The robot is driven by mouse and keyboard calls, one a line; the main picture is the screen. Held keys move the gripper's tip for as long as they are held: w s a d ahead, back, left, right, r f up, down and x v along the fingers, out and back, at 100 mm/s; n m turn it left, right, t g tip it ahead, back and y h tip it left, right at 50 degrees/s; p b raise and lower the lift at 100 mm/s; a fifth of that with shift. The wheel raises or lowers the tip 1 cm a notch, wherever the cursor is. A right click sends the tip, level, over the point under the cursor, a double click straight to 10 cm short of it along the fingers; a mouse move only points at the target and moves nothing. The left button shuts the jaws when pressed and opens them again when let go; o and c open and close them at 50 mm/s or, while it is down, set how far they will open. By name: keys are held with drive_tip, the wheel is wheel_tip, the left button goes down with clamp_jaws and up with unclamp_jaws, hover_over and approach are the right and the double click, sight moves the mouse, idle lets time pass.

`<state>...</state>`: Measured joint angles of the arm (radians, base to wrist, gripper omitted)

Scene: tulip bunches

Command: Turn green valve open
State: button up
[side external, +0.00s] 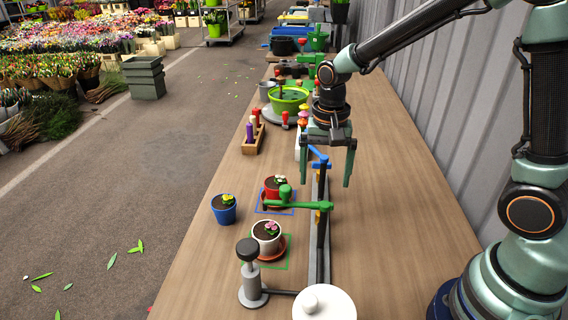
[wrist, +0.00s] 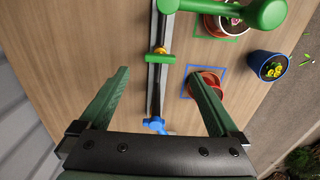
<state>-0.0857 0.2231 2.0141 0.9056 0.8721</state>
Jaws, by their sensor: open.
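In the wrist view the large green handle (wrist: 225,8) crosses the top edge, partly cut off. A smaller green crosspiece (wrist: 160,58) with a yellow part sits on the dark rail below it. My gripper (side external: 325,184) points down above the frame, behind the green handle in the side view. In the wrist view its open fingers (wrist: 158,77) stand either side of the rail with nothing held. Contact with the green parts is not visible.
A blue crosspiece (wrist: 154,124) lies on the rail. Red (side external: 276,188), white (side external: 266,238) and blue (side external: 223,210) flower pots stand to the left. A pump (side external: 251,275) and white lidded jar (side external: 323,303) are in front. The table's right side is clear.

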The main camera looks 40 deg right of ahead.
wheel_tip(320, 180, down, 7)
drive_tip(key=shift+r, duration=0.1)
idle(0.3)
drive_tip(key=c, duration=1.4)
drive_tip(key=shift+o, duration=0.2)
